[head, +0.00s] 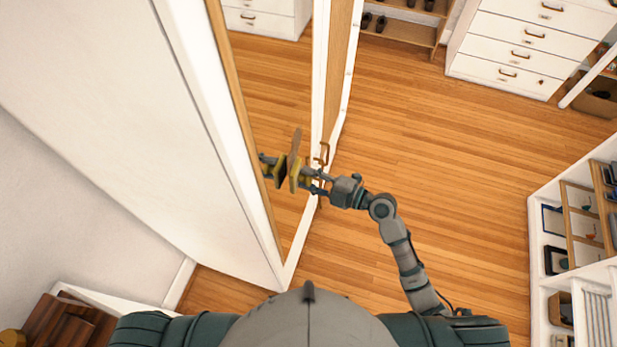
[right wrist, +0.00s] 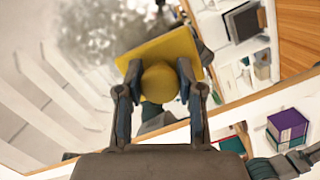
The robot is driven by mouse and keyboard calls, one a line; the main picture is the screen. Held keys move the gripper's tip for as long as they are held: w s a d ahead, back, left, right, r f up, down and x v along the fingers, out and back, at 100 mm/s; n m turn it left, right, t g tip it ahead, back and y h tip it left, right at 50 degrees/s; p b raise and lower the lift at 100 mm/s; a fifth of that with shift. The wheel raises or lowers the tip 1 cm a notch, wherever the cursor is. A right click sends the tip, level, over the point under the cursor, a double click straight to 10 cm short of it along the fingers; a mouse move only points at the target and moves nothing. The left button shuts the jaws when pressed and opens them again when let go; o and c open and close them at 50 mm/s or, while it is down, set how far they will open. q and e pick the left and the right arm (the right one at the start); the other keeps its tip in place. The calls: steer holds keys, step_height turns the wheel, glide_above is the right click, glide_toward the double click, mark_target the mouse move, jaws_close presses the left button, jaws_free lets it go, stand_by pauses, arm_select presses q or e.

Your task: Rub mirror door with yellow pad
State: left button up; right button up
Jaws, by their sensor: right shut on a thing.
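The mirror door (head: 301,219) stands left of centre in the head view, white-edged, with wooden floor reflected in its glass. My right gripper (head: 312,181) is at the mirror, shut on the yellow pad (head: 295,174). In the right wrist view, the gripper (right wrist: 158,92) has its fingers on either side of the pad's round knob, and the square yellow pad (right wrist: 178,52) lies beyond it. The pad is close to the glass; I cannot tell whether it touches. A grey speckled smudge (right wrist: 98,28) shows beyond the pad. My left gripper is out of view.
A brown handle (head: 323,154) sits close to my right gripper. White drawers (head: 520,45) stand at the back right, and a white shelf unit (head: 545,205) at the right. The wooden floor (head: 450,160) between them is clear. A white sloped surface fills the left.

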steer(key=shift+d, duration=0.35)
steer(key=shift+w+a, duration=0.1)
steer(key=shift+w+a, duration=0.1)
steer(key=shift+a, duration=0.75)
steer(key=shift+w, duration=0.1)
steer(key=shift+a+b, duration=0.2)
steer(key=shift+b, duration=0.1)
